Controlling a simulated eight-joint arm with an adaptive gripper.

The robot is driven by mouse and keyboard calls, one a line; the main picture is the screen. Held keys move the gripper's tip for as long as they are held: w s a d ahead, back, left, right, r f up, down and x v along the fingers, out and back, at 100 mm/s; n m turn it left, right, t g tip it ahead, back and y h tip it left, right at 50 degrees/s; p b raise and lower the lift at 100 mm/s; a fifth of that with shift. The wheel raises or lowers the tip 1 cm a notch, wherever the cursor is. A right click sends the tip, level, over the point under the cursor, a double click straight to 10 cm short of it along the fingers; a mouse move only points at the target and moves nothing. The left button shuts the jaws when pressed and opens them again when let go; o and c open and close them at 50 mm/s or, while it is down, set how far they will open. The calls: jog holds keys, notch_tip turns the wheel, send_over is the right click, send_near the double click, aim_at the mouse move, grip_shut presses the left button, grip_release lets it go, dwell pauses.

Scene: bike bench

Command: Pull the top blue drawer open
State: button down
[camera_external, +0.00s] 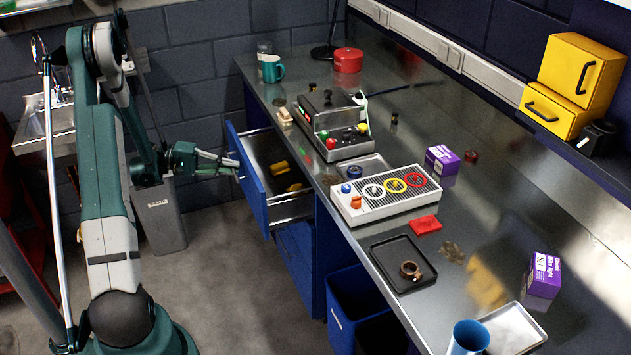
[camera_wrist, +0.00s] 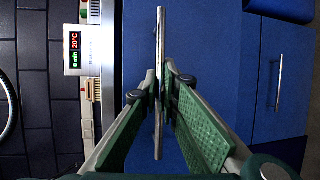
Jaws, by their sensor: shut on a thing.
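The top blue drawer (camera_external: 246,186) stands pulled out from under the metal workbench in the external view. Its inside shows, with yellow items (camera_external: 280,168) lying in it. My gripper (camera_external: 236,164) is at the outer face of the drawer front. In the wrist view, my gripper (camera_wrist: 160,88) is closed around the metal bar handle (camera_wrist: 160,30) of the blue drawer front (camera_wrist: 210,60), one finger on each side. In the external view the handle is mostly hidden by the fingers. A lower blue drawer (camera_external: 295,262) is shut beneath it, and its handle (camera_wrist: 280,82) shows at the right in the wrist view.
The workbench (camera_external: 400,140) carries a device with a display (camera_external: 335,125), a white panel with coloured rings (camera_external: 385,195), a black tray (camera_external: 403,264) and purple boxes (camera_external: 543,275). A grey bin (camera_external: 160,220) stands left of the drawer. Floor in front of the drawers is clear.

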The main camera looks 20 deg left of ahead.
jog(key=s+a, duration=1)
jog(key=shift+s+a, duration=0.2)
jog(key=shift+a, duration=0.05)
jog(key=c, duration=2.9)
grip_release()
jog(key=shift+o, duration=0.2)
jog(key=shift+r, duration=0.1)
